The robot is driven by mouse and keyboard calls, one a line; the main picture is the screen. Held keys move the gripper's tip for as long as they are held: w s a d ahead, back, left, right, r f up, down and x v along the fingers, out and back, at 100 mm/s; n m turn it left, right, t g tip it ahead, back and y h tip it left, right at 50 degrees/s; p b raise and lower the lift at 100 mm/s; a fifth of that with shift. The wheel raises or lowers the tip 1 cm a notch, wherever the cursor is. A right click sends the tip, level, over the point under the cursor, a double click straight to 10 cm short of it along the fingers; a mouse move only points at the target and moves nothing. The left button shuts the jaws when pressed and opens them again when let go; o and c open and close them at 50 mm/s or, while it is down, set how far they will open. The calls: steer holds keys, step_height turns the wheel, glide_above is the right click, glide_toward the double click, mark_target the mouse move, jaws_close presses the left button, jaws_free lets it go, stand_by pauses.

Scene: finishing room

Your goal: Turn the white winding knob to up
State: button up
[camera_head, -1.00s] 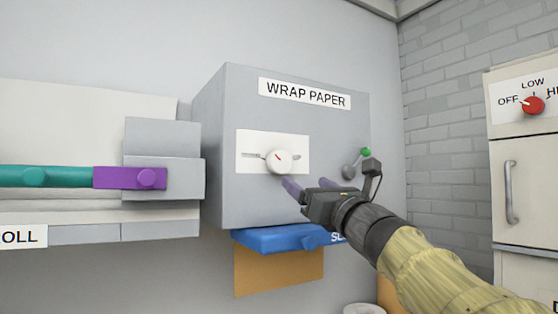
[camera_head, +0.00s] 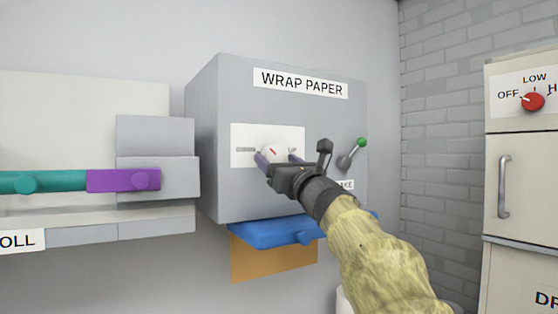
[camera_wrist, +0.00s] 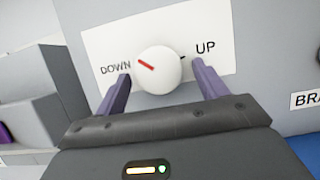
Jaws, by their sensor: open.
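The white winding knob (camera_wrist: 160,72) sits on a white plate on the front of the grey WRAP PAPER box (camera_head: 210,140). In the wrist view its red mark points up and left, towards the DOWN label; the UP label is at its right. My gripper (camera_wrist: 162,88) is open, with one purple finger on each side of the knob. I cannot tell whether the fingers touch it. In the head view my gripper (camera_head: 276,158) covers the lower part of the knob (camera_head: 272,150).
A lever with a green ball (camera_head: 361,142) stands out from the box right of my gripper. A blue bar (camera_head: 275,232) and brown paper are below. A purple and teal bar (camera_head: 120,180) is at left. A cabinet with a red knob (camera_head: 532,101) is at right.

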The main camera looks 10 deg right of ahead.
steer(key=c, duration=1)
